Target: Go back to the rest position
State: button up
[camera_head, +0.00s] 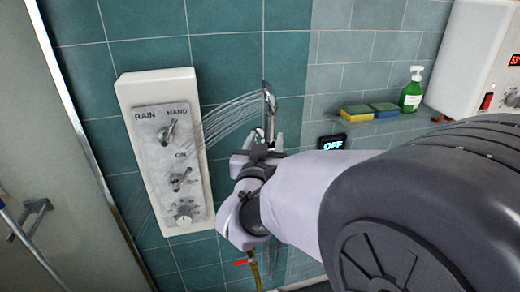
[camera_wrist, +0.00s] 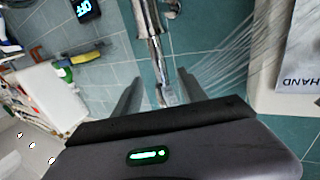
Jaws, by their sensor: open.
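My gripper (camera_head: 262,150) is in front of the tiled wall, just below the hand shower (camera_head: 269,102). In the wrist view my gripper (camera_wrist: 158,92) has its two fingers apart, with the metal shower bar (camera_wrist: 154,35) showing beyond and between them. I cannot tell whether the fingers touch the bar. Water sprays from the shower head to the left in the head view. My arm reaches in from the right and hides part of the wall.
A white control panel (camera_head: 159,205) with RAIN and HAND markings hangs left of the shower. A small OFF display (camera_head: 332,142), sponges (camera_head: 357,113), a green bottle (camera_head: 411,92) and a white heater (camera_head: 470,60) are to the right. A glass panel (camera_head: 60,150) stands at the left.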

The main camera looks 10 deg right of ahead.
jog(key=s+a+f+g+y+b, duration=0.1)
jog(key=s+a+f+g+y, duration=0.2)
jog(key=s, duration=0.4)
jog(key=s+a+f+g+y+b, duration=0.1)
jog(key=s+a+f+y, duration=0.1)
jog(key=s+a+y, duration=0.3)
jog(key=s+d+f+g, duration=0.1)
jog(key=s+f+g, duration=0.2)
jog(key=s, duration=0.6)
jog(key=s+d+f+g+b, duration=0.1)
jog(key=s+d+f+g, duration=0.1)
jog(key=s, duration=0.6)
notch_tip(320, 180, down, 2)
jog(key=shift+s+f+g+y, duration=0.15)
jog(key=shift+s+g+y, duration=0.25)
jog(key=shift+g, duration=0.5)
